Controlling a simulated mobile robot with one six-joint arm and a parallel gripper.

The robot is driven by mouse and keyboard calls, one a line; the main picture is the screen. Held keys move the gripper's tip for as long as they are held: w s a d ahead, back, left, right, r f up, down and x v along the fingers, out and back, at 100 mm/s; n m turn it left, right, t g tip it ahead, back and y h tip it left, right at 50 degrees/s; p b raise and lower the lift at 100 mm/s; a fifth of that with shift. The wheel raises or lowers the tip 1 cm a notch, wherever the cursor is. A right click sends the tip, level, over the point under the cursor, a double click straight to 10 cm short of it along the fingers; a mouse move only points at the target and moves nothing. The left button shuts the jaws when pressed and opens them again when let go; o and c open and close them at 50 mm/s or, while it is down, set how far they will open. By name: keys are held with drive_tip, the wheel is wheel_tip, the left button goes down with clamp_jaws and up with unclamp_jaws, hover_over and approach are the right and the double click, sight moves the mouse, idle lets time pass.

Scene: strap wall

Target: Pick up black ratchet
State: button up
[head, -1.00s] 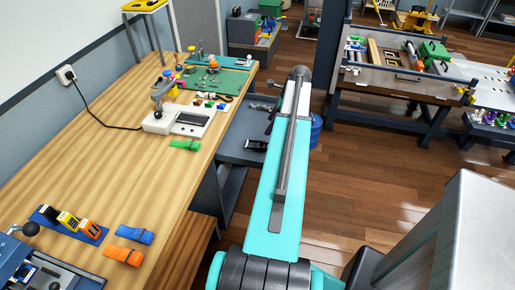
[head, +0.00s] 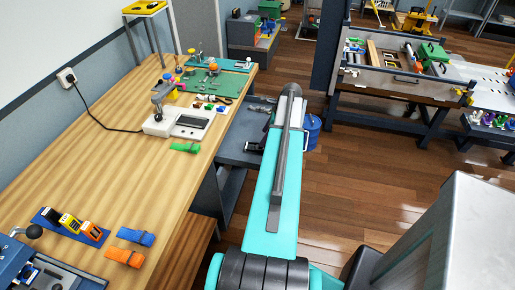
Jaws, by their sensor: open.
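A blue rack (head: 62,229) stands on the wooden bench at the lower left. A black block, probably the black ratchet (head: 50,214), is at its left end, beside a yellow one (head: 69,223) and an orange one (head: 91,232). Another small dark item (head: 252,147) lies on the grey shelf beside the bench, too small to identify. My teal arm stretches away from the camera through the middle of the view, well to the right of the rack. I cannot make out my gripper or its jaws in this view.
A blue strap (head: 136,236) and an orange strap (head: 124,258) lie right of the rack on the bench (head: 80,165). A green strap (head: 185,148) lies farther back, near a white device (head: 178,122). A blue bucket (head: 313,131) stands beyond my arm. The bench's middle is clear.

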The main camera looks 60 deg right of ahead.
sight(258, 147)
drive_tip(key=shift+x, duration=1.05)
drive_tip(key=shift+w+f, duration=0.1)
drive_tip(key=shift+f, duration=0.05)
drive_tip(key=shift+p+x, duration=1.25)
drive_tip(key=shift+x, duration=1.15)
drive_tip(key=c, duration=1.3)
wheel_tip(258, 147, up, 10)
drive_tip(key=b, duration=0.2)
drive_tip(key=shift+b, duration=0.35)
drive_tip(key=shift+d, duration=0.1)
